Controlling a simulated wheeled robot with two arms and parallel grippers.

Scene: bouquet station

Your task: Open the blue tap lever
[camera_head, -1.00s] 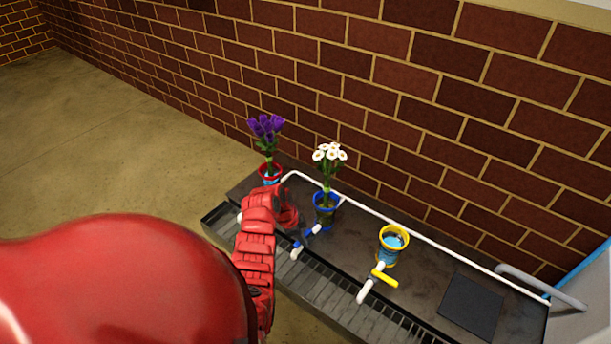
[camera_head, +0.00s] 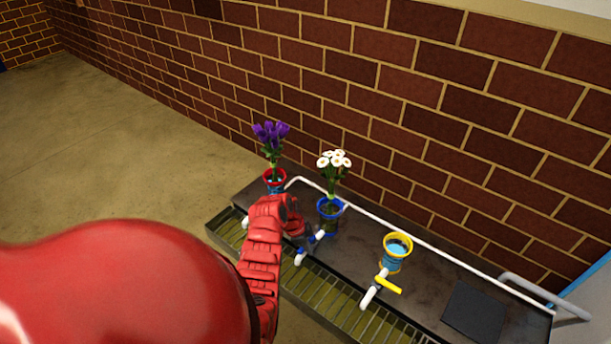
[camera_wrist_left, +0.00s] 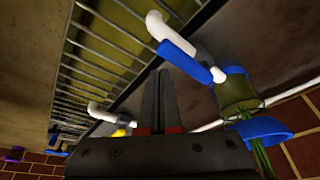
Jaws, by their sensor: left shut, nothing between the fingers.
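The blue tap lever (camera_head: 318,237) sits on a white tap pipe in front of the blue vase (camera_head: 329,209) with white flowers. In the left wrist view the blue lever (camera_wrist_left: 185,61) lies roughly along its white pipe (camera_wrist_left: 165,28), right of and beyond my fingertips. The blue vase's rim (camera_wrist_left: 264,130) is farther right there. My left gripper (camera_wrist_left: 156,80) is shut and empty, with a visible gap to the lever. In the head view my red left wrist covers part of the station, and the fingers (camera_head: 292,207) show only partly, left of the lever.
A red vase (camera_head: 275,178) with purple flowers stands at the station's left. A yellow vase (camera_head: 397,249) holding water stands right, with a yellow lever (camera_head: 388,285). A white pipe runs along the back, near the brick wall. A slatted drain (camera_head: 335,298) runs along the front.

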